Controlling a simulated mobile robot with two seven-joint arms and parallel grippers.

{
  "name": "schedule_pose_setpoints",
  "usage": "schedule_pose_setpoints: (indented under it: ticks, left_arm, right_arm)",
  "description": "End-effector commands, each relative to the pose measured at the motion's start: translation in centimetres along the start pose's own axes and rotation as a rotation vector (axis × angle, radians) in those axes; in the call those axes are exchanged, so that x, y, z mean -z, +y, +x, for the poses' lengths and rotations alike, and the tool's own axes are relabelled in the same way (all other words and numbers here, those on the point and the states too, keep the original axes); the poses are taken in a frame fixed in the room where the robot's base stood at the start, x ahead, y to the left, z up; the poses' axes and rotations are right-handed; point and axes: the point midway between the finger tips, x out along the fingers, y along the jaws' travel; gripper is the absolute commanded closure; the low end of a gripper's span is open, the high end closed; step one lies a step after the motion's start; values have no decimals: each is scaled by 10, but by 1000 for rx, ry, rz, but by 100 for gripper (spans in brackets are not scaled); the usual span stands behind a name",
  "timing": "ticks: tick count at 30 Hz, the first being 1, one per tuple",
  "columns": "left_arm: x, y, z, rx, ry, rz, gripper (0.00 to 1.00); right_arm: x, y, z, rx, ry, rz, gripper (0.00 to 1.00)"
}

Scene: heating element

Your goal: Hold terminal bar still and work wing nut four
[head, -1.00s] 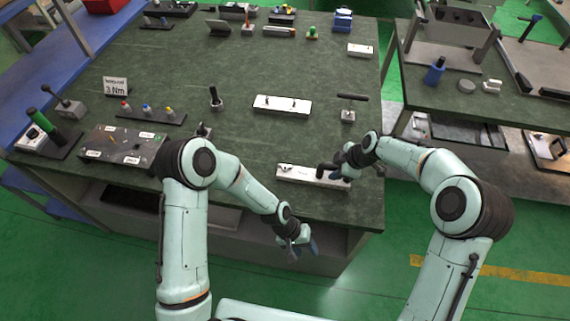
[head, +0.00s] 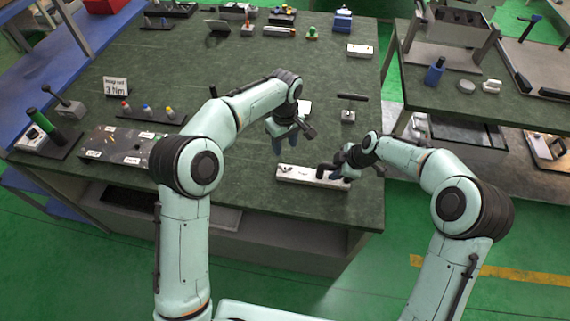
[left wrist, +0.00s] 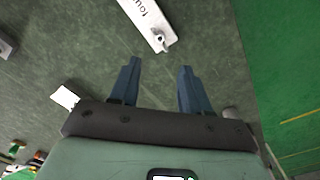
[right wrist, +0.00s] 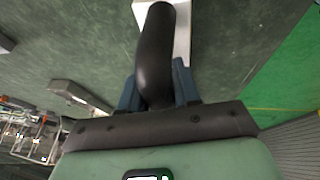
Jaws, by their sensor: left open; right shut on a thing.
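A white terminal bar (head: 308,175) lies near the table's front right edge. A small metal wing nut (head: 286,168) sits at its left end; the wing nut also shows in the left wrist view (left wrist: 158,42), ahead of the fingers. My left gripper (head: 286,143) is open and empty above the table, just behind the bar's left end. My right gripper (head: 345,170) is at the bar's right end, shut on a thick black curved handle (right wrist: 155,55). The handle covers part of the bar in the right wrist view (right wrist: 182,40). Its lower end is hidden.
A second white plate (head: 305,107) is partly hidden behind my left gripper. A black T-handled tool on a block (head: 348,116) stands behind my right gripper. A dark plate with labels (head: 110,145) and colored bottles (head: 147,108) are at the left. The front table edge is close.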

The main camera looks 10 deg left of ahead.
Motion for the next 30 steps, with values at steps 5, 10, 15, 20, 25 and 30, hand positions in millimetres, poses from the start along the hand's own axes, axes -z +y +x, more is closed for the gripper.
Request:
schedule_pose_setpoints:
  ticks: [5, 10, 15, 20, 25, 30]
  left_arm:
    - [-1, -1, 35, 4, -5, 3, 53]
    - [-1, 0, 70, 3, -5, 3, 53]
    - [-1, 0, 95, 1, -4, 4, 53]
    - [-2, 0, 107, 0, -4, 4, 53]
    - [-2, 0, 110, -1, -3, 4, 53]
    - [-1, 0, 110, -1, -3, 4, 60]
  right_arm:
    - [0, 0, 0, -1, 1, 0, 100]
    - [0, 0, 0, -1, 1, 0, 100]
    - [0, 0, 0, -1, 1, 0, 100]
    - [0, 0, 0, -1, 1, 0, 100]
    - [0, 0, 0, -1, 1, 0, 100]
    - [0, 0, 0, -2, 1, 0, 100]
